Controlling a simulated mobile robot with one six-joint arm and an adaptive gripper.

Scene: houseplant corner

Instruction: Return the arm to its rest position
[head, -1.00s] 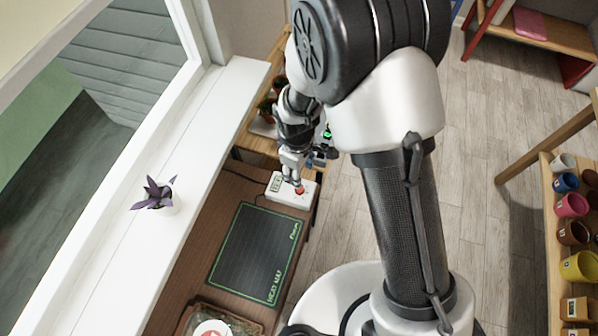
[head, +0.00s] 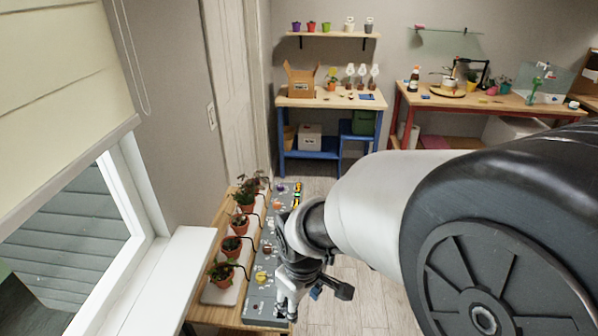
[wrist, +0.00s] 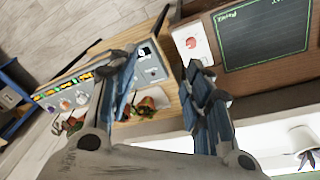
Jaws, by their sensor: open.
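My arm crosses the right side of the head view, with its large black joint close to the camera. My gripper (head: 287,300) hangs at the lower middle, beside the grey panel with knobs. In the wrist view, my gripper (wrist: 160,75) is open, its two fingers wide apart. The gripper appears clear of the bench.
Several potted plants (head: 231,244) stand along the wooden bench by the grey control panel (head: 262,290). Work tables (head: 330,101) stand far back; floor lies between.

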